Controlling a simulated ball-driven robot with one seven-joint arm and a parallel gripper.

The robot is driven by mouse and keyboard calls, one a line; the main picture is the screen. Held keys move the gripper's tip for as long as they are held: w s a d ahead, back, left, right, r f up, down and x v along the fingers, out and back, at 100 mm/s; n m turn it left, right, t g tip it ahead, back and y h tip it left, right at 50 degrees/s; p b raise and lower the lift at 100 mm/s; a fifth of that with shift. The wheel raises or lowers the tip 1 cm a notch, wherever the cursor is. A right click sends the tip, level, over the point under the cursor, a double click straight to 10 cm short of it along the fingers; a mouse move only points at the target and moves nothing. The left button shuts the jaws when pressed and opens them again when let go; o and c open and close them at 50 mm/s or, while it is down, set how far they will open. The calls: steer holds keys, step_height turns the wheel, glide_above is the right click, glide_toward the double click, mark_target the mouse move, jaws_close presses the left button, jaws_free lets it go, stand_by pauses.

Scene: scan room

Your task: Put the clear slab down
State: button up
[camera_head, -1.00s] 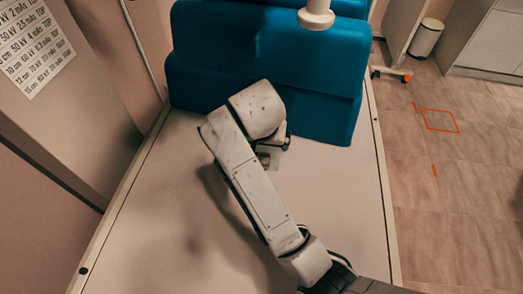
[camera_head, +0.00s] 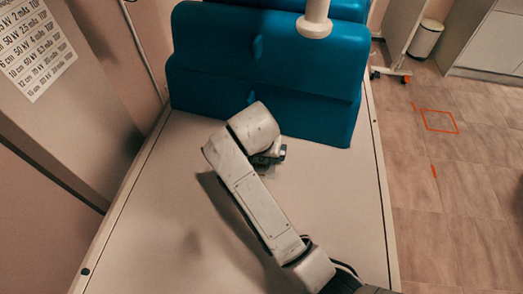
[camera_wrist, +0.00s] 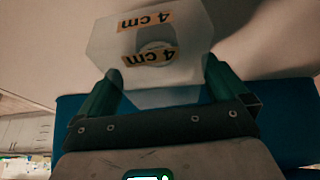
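The clear slab (camera_wrist: 175,77) is a translucent block with two orange "4 cm" labels. It sits between the two dark green fingers of my gripper (camera_wrist: 160,80) in the wrist view, and the fingers are closed against its sides. In the head view my gripper (camera_head: 270,158) is low over the white tabletop (camera_head: 330,215), largely hidden behind my own arm. The slab is hardly visible there. I cannot tell whether it touches the tabletop.
Large blue blocks (camera_head: 200,90) stand across the back of the table, close behind my gripper. A white hanging fixture (camera_head: 315,25) is above them. The tabletop is clear on both sides of my arm. A wall with a printed chart (camera_head: 35,55) is at left.

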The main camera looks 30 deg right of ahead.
steer(key=p+v, duration=0.2)
steer(key=v, duration=0.8)
steer(key=shift+r, duration=0.35)
steer(key=shift+p+v, duration=0.8)
steer(key=shift+p, duration=0.15)
